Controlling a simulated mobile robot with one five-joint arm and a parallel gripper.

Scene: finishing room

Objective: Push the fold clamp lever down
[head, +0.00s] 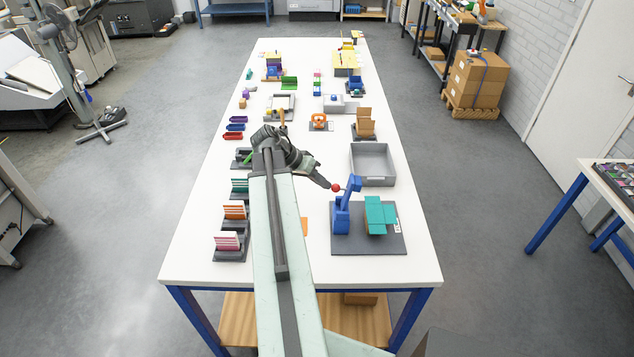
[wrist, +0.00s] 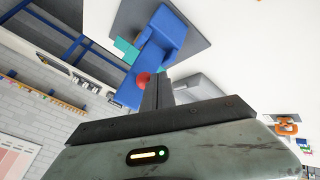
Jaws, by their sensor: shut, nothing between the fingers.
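The fold clamp is a blue post with a blue lever arm (head: 352,183) on a dark grey base plate (head: 390,243), at the near right of the table. A red ball knob (head: 335,188) ends the lever, on its left side. A teal folded piece (head: 380,215) sits on the plate beside the post. My gripper (head: 330,186) is shut and empty, its tip right at the red knob; I cannot tell whether they touch. In the wrist view the shut fingers (wrist: 158,92) point towards the blue clamp (wrist: 155,52), with the red knob (wrist: 143,79) just beside their tips.
A grey open bin (head: 372,165) stands just behind the clamp. Racks of coloured cards (head: 235,212) line the table's left edge, and an orange piece (head: 303,226) lies beside my arm. The white table (head: 330,275) is bare along its near edge.

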